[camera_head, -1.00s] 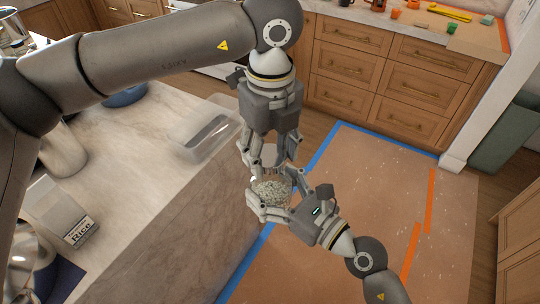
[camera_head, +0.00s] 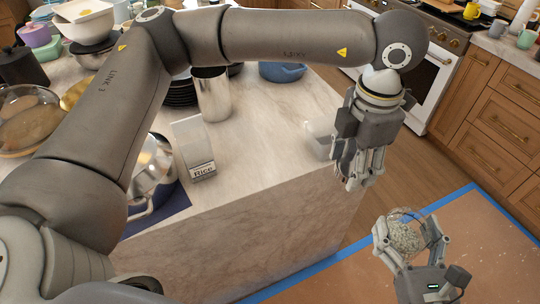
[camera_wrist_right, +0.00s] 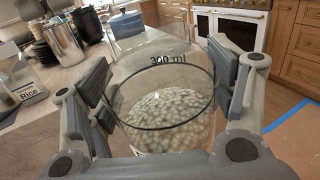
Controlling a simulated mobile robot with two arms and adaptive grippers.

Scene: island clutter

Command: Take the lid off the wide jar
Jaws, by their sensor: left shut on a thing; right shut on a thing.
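The wide jar (camera_head: 405,236) is clear, filled with white grains, and marked "300 ml". My right gripper (camera_head: 410,238) is shut around its sides and holds it beside the island. In the right wrist view the jar (camera_wrist_right: 165,112) stands between the fingers, with an open rim and no lid on it. My left gripper (camera_head: 354,180) is higher and to the left, apart from the jar, fingers pointing down. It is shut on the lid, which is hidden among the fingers.
The marble island (camera_head: 262,105) has a bare stretch at its middle. On it stand a rice box (camera_head: 194,148), a metal canister (camera_head: 212,94), a blue pot (camera_head: 282,71) and a clear container (camera_head: 319,137) by the edge. Wooden drawers (camera_head: 485,95) are at right.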

